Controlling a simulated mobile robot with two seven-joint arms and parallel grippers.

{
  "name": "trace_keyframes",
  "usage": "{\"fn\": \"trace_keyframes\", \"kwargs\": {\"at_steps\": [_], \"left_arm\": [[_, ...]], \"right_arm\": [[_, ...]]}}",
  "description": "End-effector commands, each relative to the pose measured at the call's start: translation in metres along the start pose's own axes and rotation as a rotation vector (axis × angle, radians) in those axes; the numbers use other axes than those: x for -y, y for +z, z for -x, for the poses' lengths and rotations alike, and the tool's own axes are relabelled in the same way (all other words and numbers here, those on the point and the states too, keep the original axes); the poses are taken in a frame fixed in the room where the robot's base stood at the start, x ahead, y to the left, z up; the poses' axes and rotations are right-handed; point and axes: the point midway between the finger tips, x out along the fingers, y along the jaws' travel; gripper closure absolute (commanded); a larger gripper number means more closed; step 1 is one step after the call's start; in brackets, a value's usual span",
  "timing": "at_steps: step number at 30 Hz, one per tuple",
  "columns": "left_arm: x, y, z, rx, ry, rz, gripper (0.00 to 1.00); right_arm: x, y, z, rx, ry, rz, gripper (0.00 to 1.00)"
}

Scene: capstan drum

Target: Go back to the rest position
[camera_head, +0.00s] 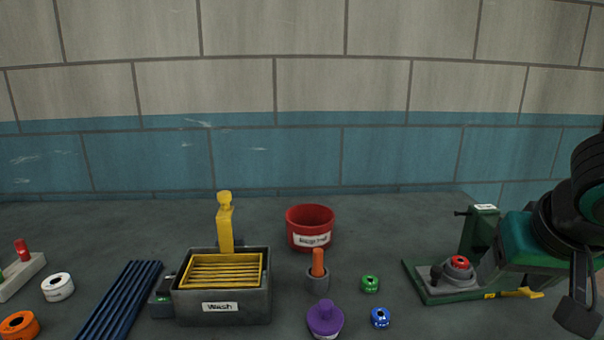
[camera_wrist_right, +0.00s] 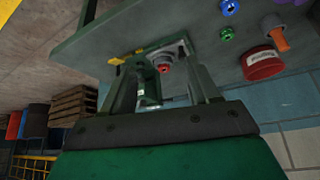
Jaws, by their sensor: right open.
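The right arm comes in from the right edge in the head view. My right gripper (camera_head: 508,250) is beside the green capstan stand (camera_head: 430,291), overlapping its right part in the picture. The right gripper also shows in the wrist view (camera_wrist_right: 157,58), with its two fingers apart and the stand beyond them. A grey drum (camera_head: 457,272) with a red top (camera_head: 460,261) is on the stand. I cannot see anything held between the fingers. Whether the fingers touch the stand is unclear. My left gripper is not in view.
A red bucket (camera_head: 310,228), grey wash bin (camera_head: 222,307), orange-handled tool in a cup (camera_head: 318,280), purple knob (camera_head: 325,319), green ring (camera_head: 370,284) and blue ring (camera_head: 380,318) are on the table. A dark ribbed rack (camera_head: 120,300) lies left. The back wall is close behind.

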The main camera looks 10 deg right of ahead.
Motion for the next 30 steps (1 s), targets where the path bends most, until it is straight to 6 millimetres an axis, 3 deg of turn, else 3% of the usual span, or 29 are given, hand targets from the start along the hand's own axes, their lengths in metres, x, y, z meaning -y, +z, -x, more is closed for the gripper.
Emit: {"fn": "trace_keyframes", "kwargs": {"at_steps": [2,11,18,23,30], "left_arm": [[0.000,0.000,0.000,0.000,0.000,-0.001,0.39],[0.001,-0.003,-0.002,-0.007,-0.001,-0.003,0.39],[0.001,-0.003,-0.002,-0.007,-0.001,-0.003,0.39],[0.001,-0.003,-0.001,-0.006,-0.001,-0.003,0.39],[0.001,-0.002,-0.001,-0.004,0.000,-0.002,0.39]], "right_arm": [[0.002,0.001,-0.002,0.003,-0.004,0.007,0.39],[0.061,0.045,-0.062,0.036,-0.164,0.271,0.39],[0.102,0.110,-0.108,0.052,-0.304,0.423,0.39],[0.111,0.160,-0.132,0.065,-0.340,0.468,0.39],[0.096,0.227,-0.153,0.120,-0.291,0.499,0.39]]}}
